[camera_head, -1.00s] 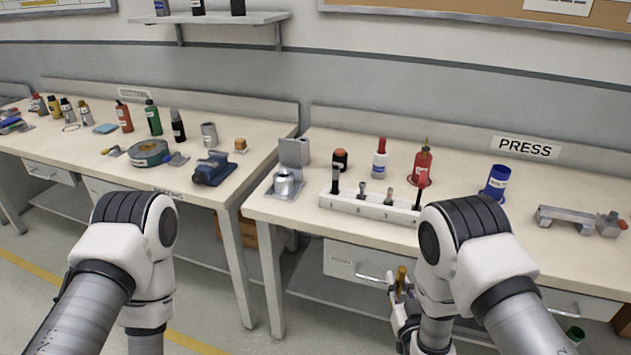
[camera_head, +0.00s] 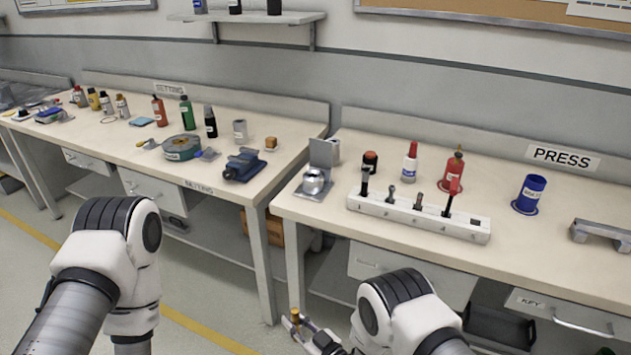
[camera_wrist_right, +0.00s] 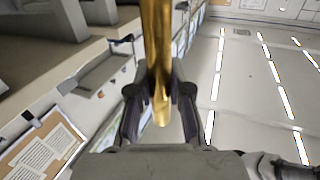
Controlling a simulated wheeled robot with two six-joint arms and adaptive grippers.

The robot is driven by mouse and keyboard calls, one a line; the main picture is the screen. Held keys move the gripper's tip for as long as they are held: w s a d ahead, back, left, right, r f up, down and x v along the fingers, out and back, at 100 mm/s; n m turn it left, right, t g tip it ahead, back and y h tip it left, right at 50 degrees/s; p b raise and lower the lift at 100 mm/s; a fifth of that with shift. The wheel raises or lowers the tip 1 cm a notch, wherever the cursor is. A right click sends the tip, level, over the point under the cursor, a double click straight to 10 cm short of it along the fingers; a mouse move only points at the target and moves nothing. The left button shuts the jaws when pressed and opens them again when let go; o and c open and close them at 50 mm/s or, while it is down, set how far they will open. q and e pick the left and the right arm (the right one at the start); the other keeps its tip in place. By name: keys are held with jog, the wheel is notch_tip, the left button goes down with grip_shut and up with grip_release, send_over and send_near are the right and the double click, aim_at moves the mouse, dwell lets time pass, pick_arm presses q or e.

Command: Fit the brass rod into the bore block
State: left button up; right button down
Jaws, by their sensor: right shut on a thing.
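The brass rod (camera_head: 295,316) is a short golden bar at the bottom of the head view, in front of the benches. It also shows upright in the right wrist view (camera_wrist_right: 157,40). My right gripper (camera_wrist_right: 160,92) is shut on the rod, with a dark finger on each side of it. The rod is clear of both bench tops. My left arm shows at the left of the head view, but its gripper is out of the picture. I cannot pick out the bore block for sure in these frames.
A white rack (camera_head: 385,208) with several tools stands near the front edge of the press bench (camera_head: 575,260). A blue cup (camera_head: 531,193), a red bottle (camera_head: 452,170) and a grey bracket (camera_head: 600,232) stand there too. A blue vise (camera_head: 243,165) is on the left bench.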

jog(key=shift+w+r, duration=0.3)
jog(key=shift+r, duration=0.05)
jog(key=w+d+r+h, duration=0.1)
jog(key=w+d+r, duration=0.3)
jog(key=w+r, duration=0.15)
jog(key=d+r+m+t+h, duration=0.4)
jog(key=d+r+m+h, duration=0.3)
jog(key=d, duration=0.7)
jog(key=s+d+r+m+h, duration=0.1)
jog(key=s+d+r+h, duration=0.1)
jog(key=s+d, duration=0.1)
jog(key=s+d+r+t+h, duration=0.1)
jog(key=s+d+r+h, duration=0.1)
jog(key=s, duration=0.4)
jog(key=shift+d+m+h, duration=0.3)
jog(key=shift+d+m, duration=0.1)
jog(key=shift+d, duration=0.5)
